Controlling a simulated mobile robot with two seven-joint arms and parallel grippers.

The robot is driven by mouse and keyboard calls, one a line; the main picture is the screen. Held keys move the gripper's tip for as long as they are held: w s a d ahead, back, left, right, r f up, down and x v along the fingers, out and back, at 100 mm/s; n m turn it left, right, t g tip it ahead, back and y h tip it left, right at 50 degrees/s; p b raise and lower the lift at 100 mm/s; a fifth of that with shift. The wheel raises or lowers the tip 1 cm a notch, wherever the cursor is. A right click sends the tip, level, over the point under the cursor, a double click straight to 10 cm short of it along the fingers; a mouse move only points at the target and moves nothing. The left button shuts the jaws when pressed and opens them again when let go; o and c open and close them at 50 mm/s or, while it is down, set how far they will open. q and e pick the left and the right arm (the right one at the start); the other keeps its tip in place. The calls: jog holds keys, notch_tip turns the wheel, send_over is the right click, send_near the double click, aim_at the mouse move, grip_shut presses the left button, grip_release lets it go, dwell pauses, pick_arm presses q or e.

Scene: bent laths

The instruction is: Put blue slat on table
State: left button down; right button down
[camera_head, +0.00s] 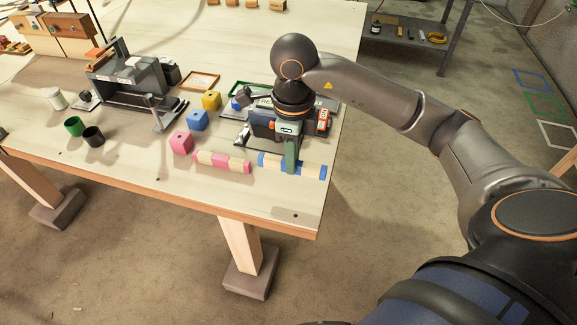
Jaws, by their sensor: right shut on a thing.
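The blue slat (312,171), striped in blue and cream, lies along the right front part of the wooden table (150,190). My right gripper (291,166) comes down on it from above and is shut on its middle, its green finger covering part of it. I cannot tell whether the slat touches the tabletop or is just above it. A pink and cream slat (222,161) lies left of it on the table. My left gripper is not in view.
Pink (181,142), blue (198,120) and yellow (211,100) cubes stand left of my right gripper. Green (74,126) and black (94,137) cups and a grey machine (130,80) are farther left. The table's front edge is close to the slats. A strip before them is clear.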

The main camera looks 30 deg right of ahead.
aim_at(289, 180)
jog(key=shift+w+d+f, duration=0.2)
jog(key=shift+w+f, duration=0.65)
jog(key=shift+f, duration=0.15)
jog(key=shift+w+f+p, duration=0.15)
jog(key=shift+f+p, duration=0.15)
jog(key=shift+f, duration=1.4)
jog(key=shift+f, duration=0.1)
jog(key=shift+f, duration=0.15)
jog(key=c, duration=0.8)
grip_release()
notch_tip(289, 180, up, 12)
jog(key=shift+r+p, duration=0.25)
jog(key=shift+p, duration=0.05)
